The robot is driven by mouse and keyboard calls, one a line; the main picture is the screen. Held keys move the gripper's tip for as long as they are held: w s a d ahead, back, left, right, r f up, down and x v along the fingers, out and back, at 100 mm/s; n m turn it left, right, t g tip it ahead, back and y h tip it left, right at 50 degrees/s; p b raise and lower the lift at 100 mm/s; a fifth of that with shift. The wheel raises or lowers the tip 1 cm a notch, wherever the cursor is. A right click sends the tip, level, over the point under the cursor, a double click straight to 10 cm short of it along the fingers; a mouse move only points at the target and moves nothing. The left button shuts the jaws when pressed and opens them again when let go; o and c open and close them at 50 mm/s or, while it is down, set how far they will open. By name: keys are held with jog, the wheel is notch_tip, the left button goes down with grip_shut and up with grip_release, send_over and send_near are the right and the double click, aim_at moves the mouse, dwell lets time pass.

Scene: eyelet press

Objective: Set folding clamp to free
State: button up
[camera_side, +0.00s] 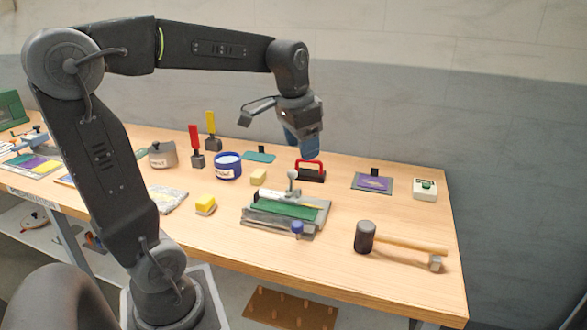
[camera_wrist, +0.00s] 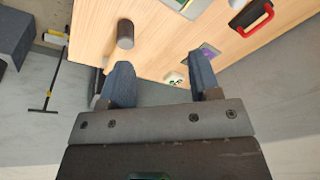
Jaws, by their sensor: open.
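The folding clamp (camera_side: 262,224) is a grey metal bed with a green strip across it, standing in the middle of the bench in the side view. A grey lever with a round knob (camera_side: 292,175) stands up at its back, and a blue knob (camera_side: 297,227) sits at its front right. I cannot tell the clamp's setting. In the wrist view only an edge of the clamp (camera_wrist: 188,5) shows at the top. My gripper (camera_side: 309,156) is above the back of the bench, behind and above the clamp, touching nothing. In the wrist view my gripper (camera_wrist: 161,68) is open and empty.
A red-handled block (camera_side: 311,172) stands behind the clamp, close below my gripper. A mallet (camera_side: 366,236) lies to the right. A purple pad (camera_side: 374,183) and a white box with a green button (camera_side: 424,190) are at the back right. A blue tub (camera_side: 228,167) and yellow blocks stand left.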

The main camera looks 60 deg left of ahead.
aim_at(293, 200)
jog(key=s+d+f+t, duration=0.1)
jog(key=s+d, duration=0.4)
jog(key=d, duration=0.2)
jog(key=shift+s+d+f+t, duration=0.15)
jog(key=shift+s+t, duration=0.05)
jog(key=shift+t, duration=0.2)
